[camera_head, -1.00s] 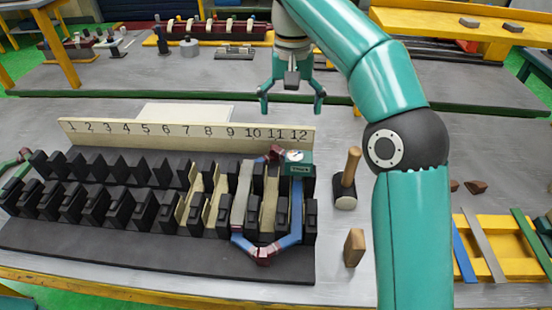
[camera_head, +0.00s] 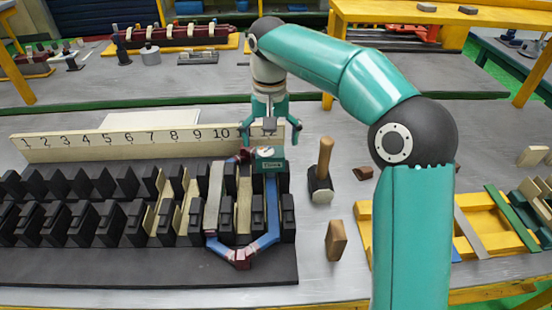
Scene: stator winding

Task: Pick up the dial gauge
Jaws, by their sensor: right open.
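The dial gauge (camera_head: 267,160), a small teal block with a white round face on top, sits at the right end of the black slotted stator block (camera_head: 150,268), by the blue leg of the coil (camera_head: 266,235). My right gripper (camera_head: 267,139) is open and empty, its fingers spread to either side just above and behind the gauge in the picture. I cannot tell how large the gap between them is. Part of the gauge's face lies close under the gripper. My left gripper is not in view.
A numbered board (camera_head: 110,147) stands behind the slots, close to my right gripper. A mallet (camera_head: 322,175) and a wooden block (camera_head: 336,240) stand to the right of the stator. A yellow tray (camera_head: 480,240) with strips is farther right.

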